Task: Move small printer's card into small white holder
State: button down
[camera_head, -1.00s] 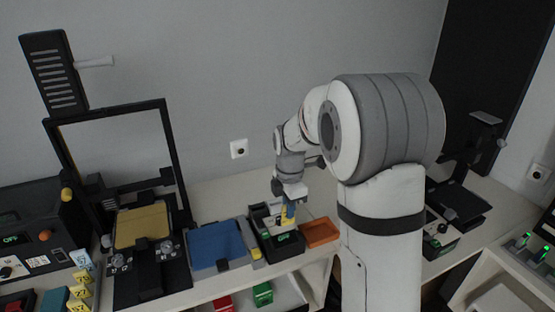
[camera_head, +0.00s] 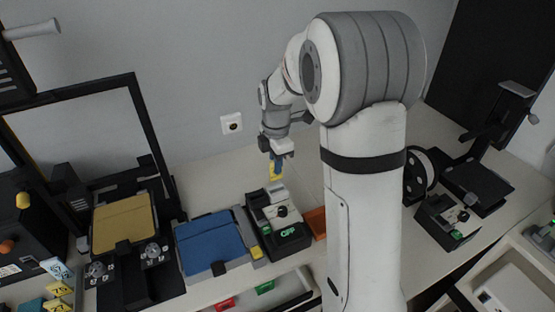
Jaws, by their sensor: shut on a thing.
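My gripper (camera_head: 277,158) hangs pointing down behind the small printer and is shut on a small yellow and dark blue piece, apparently the card (camera_head: 275,172). The card hangs upright and clear of the printer in the picture. The small printer (camera_head: 284,226) is a black box with a grey top, a knob and a green lit display. I cannot pick out the small white holder with certainty. A small white piece with dark digits (camera_head: 57,268) stands at the far left, above yellow numbered pieces (camera_head: 60,289).
A blue tray (camera_head: 210,241) is left of the printer, and an orange tray (camera_head: 317,222) is right of it, partly behind my arm. A black frame press with a tan pad (camera_head: 122,222) stands farther left. The white tabletop behind the printer is clear.

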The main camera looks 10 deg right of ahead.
aim_at(277, 179)
jog(key=shift+s+d+f+b, duration=0.1)
jog(key=shift+f+b, duration=0.55)
jog(key=shift+f, duration=0.75)
jog(key=shift+f+b, duration=1.3)
jog(key=shift+f, duration=0.4)
jog(key=shift+f, duration=0.1)
jog(key=c, duration=1.4)
grip_release()
jog(key=shift+r, duration=0.2)
notch_tip(277, 179, up, 7)
jog(key=shift+b, duration=0.45)
jog(key=shift+r, duration=0.3)
